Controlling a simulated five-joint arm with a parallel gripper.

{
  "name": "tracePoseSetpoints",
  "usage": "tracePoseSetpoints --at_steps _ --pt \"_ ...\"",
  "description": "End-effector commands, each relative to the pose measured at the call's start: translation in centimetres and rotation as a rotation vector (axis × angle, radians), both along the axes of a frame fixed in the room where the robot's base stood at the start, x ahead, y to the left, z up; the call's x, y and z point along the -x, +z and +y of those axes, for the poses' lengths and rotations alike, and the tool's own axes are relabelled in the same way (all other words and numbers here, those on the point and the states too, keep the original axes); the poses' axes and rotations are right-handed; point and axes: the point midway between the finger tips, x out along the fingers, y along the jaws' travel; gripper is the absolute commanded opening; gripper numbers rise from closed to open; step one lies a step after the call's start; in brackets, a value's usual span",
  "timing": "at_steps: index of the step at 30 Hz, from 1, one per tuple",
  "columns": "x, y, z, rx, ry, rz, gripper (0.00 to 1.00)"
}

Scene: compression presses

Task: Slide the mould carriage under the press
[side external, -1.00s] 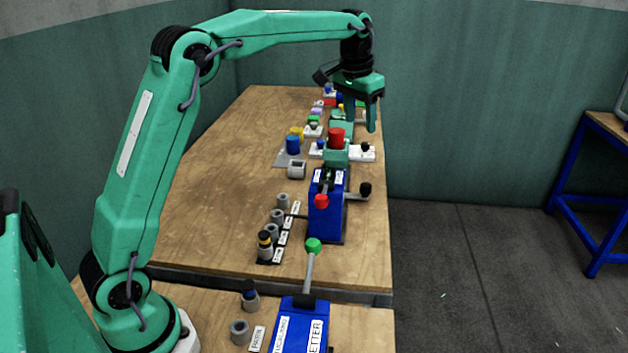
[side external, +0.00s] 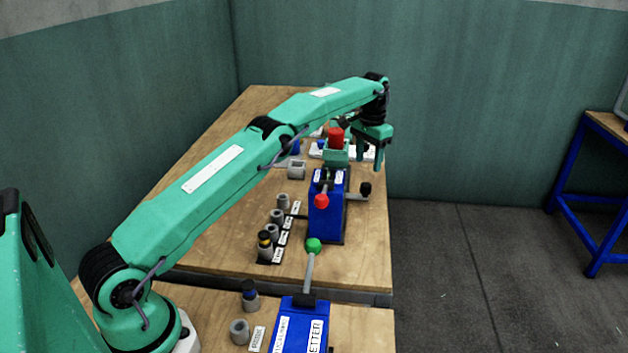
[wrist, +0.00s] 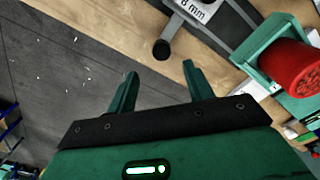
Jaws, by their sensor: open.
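The blue press (side external: 327,208) stands on the wooden table, with a red ball (side external: 321,201) on its lever. A grey rod with a black knob (side external: 365,188) sticks out from its right side, seemingly the mould carriage's handle; the carriage itself is hard to make out. In the wrist view the black knob (wrist: 161,49) lies just beyond the fingertips, at the end of a grey bar near a label reading "8 mm". My gripper (side external: 369,166) is open and empty, above and beyond the knob in the side view. Its fingers also show in the wrist view (wrist: 160,68), apart.
A green stand with a red cylinder (side external: 336,137) is behind the press, close to my gripper. Grey cylinders (side external: 283,201) line the table to the left. A green-knobbed lever (side external: 313,245) rises in front.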

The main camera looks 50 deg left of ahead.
Motion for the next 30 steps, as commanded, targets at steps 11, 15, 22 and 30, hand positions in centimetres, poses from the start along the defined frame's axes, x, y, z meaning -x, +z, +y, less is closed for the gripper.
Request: tracePoseSetpoints --at_steps 11,15,22,30 --pt "-0.1 -1.0 0.2 0.001 0.000 0.007 0.52" --pt "-0.1 -1.3 0.2 0.001 0.000 0.008 0.52" --pt "-0.1 -2.9 0.2 0.002 0.000 0.009 0.52" --pt "-0.1 -6.2 0.2 0.002 0.000 0.009 0.52"
